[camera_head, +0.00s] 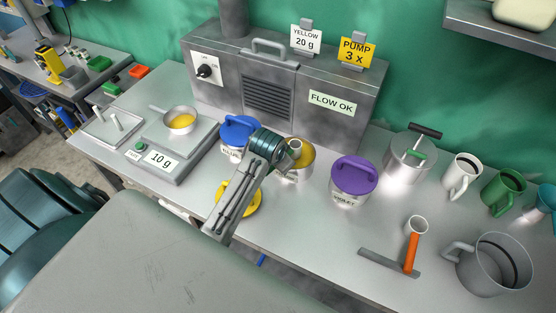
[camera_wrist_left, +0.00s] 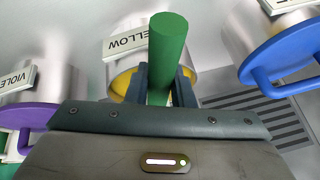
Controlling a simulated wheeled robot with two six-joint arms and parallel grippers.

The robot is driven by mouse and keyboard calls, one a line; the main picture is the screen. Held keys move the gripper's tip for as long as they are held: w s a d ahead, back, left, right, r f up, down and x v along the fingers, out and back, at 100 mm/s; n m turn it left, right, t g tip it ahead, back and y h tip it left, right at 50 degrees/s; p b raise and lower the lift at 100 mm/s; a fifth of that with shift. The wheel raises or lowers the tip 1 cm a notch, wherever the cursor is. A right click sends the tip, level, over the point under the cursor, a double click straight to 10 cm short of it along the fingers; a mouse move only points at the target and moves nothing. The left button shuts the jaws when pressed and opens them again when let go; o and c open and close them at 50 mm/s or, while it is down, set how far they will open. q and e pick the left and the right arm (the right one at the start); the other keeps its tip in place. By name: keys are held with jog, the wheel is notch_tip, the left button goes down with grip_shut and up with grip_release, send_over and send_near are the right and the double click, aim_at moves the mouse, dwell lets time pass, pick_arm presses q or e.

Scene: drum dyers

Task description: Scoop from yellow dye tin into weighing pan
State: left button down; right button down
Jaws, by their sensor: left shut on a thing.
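The yellow dye tin (camera_head: 300,172) stands open on the bench, and its yellow lid (camera_head: 245,200) lies on the bench in front. In the left wrist view the tin (camera_wrist_left: 125,80) is behind a green handle (camera_wrist_left: 168,55). My left gripper (camera_wrist_left: 160,85) is shut on this handle. In the head view my left gripper (camera_head: 268,142) is at the yellow tin's left side, partly covering it. A small grey round end (camera_head: 294,148) shows over the tin's mouth; the scoop's bowl is not clear. The weighing pan (camera_head: 178,121) holds yellow powder on the scale (camera_head: 160,160), which reads 10 g. My right gripper is not in view.
A lidded blue tin (camera_head: 238,135) stands just left of the gripper, and a lidded violet tin (camera_head: 353,178) to the right. A grey machine (camera_head: 285,85) stands behind, with signs "YELLOW 20 g" (camera_head: 306,39) and "PUMP 3 x" (camera_head: 357,51). Mugs and an orange-handled tool (camera_head: 411,252) are farther right.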

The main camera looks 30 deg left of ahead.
pick_arm(q)
jog(key=shift+s+d+f, duration=0.1)
jog(key=shift+s+f, duration=0.2)
jog(key=shift+f, duration=0.2)
jog(key=shift+s+d+f, duration=0.1)
jog(key=shift+s+f, duration=0.15)
jog(key=shift+f, duration=0.2)
jog(key=shift+w+a+r+p, duration=0.1)
jog(key=shift+w+r+p, duration=0.1)
jog(key=shift+r+p, duration=0.3)
jog(key=shift+w+a+r, duration=0.1)
jog(key=shift+w+r, duration=0.4)
jog(key=shift+r, duration=2.45)
